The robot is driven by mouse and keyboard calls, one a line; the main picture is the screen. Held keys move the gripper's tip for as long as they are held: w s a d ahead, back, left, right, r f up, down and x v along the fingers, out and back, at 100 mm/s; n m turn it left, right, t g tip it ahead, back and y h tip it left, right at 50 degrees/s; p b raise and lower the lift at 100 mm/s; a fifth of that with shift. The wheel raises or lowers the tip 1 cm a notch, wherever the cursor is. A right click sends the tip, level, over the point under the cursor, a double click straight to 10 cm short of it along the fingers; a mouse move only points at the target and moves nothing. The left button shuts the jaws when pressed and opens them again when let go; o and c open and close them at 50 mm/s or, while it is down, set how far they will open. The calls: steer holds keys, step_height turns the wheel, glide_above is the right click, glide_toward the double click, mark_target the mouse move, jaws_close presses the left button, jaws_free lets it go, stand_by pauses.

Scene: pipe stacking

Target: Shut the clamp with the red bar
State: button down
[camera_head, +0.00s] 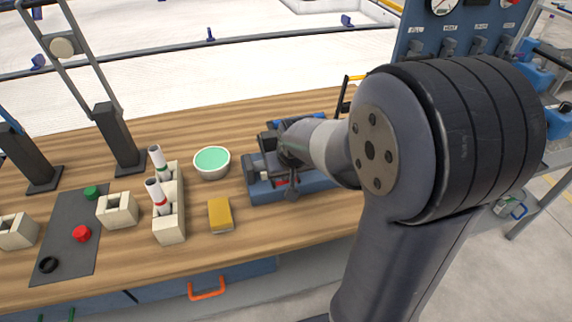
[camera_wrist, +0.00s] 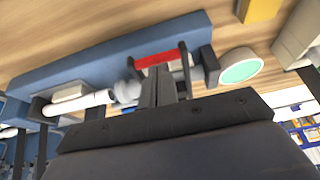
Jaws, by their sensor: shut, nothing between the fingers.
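The clamp's blue base (camera_head: 265,193) lies on the wooden bench below my arm in the head view, and most of it is hidden by the arm. In the wrist view the blue base (camera_wrist: 110,48) runs across the upper part. The red bar (camera_wrist: 160,58) spans two dark side arms just beyond my fingers; a bit of red (camera_head: 284,181) also shows in the head view. My gripper (camera_wrist: 158,76) is shut with nothing between its fingers. Its tips are close to the red bar; I cannot tell whether they touch it. A white pipe (camera_wrist: 90,99) lies along the base.
A bowl with green inside (camera_head: 212,160) and a yellow block (camera_head: 220,214) stand left of the clamp. A cream rack (camera_head: 172,228) holds two upright white pipes. A dark mat (camera_head: 68,240) with small coloured caps is farther left. A blue gauge panel (camera_head: 450,28) rises behind my arm.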

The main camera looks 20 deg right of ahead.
steer(key=r, duration=0.1)
steer(key=r+p, duration=0.2)
steer(key=shift+w+r, duration=0.2)
steer(key=shift+w, duration=0.1)
steer(key=s+v, duration=0.1)
steer(key=v, duration=0.8)
steer(key=shift+s+b, duration=0.35)
steer(key=shift+b, duration=0.05)
steer(key=shift+f, duration=0.15)
steer(key=b+x, duration=0.2)
steer(key=x, duration=1.1)
steer(key=shift+s+f, duration=0.2)
steer(key=shift+s, duration=0.2)
